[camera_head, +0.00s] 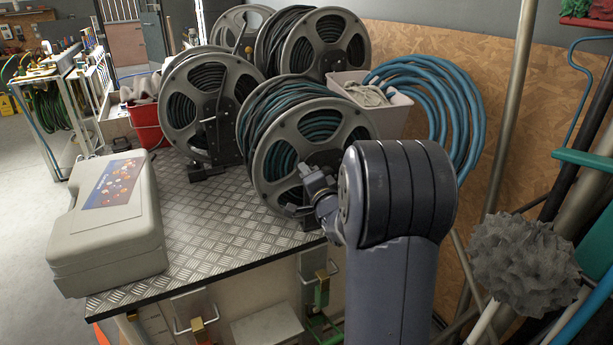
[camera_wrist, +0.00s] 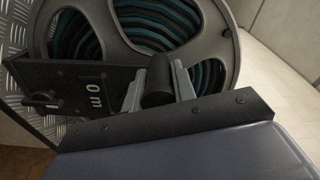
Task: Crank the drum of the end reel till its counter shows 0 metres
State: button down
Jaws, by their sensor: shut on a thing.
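The end reel (camera_head: 268,164) is the nearest grey drum, wound with teal and dark hose, at the front right of the metal bench. In the wrist view its grey side plate (camera_wrist: 222,45) fills the background, with teal coils behind its openings. A dark counter plate (camera_wrist: 120,76) carries white marks reading "0 m" (camera_wrist: 95,93); another mark to their left is partly hidden by a dark knob. My gripper (camera_head: 318,190) is at the reel's front face. In the wrist view my gripper (camera_wrist: 157,88) is shut on the black crank handle (camera_wrist: 157,78), one jaw on each side.
Several other reels, including a grey one (camera_head: 177,105) at left, stand behind on the chequer-plate bench (camera_head: 205,215). A grey case (camera_head: 108,220) lies at the bench's left. Poles and a grey mop head (camera_head: 525,262) are at right.

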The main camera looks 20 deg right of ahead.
jog(key=shift+r, duration=0.1)
jog(key=c, duration=1.2)
grip_release()
jog(key=shift+o, duration=0.2)
jog(key=shift+s, duration=0.1)
jog(key=s, duration=1)
jog(key=shift+s+a, duration=0.3)
jog(key=shift+a, duration=0.15)
jog(key=w, duration=0.7)
jog(key=w+d, duration=0.1)
jog(key=w, duration=0.3)
jog(key=shift+s+a+f, duration=0.1)
jog(key=shift+f, duration=0.15)
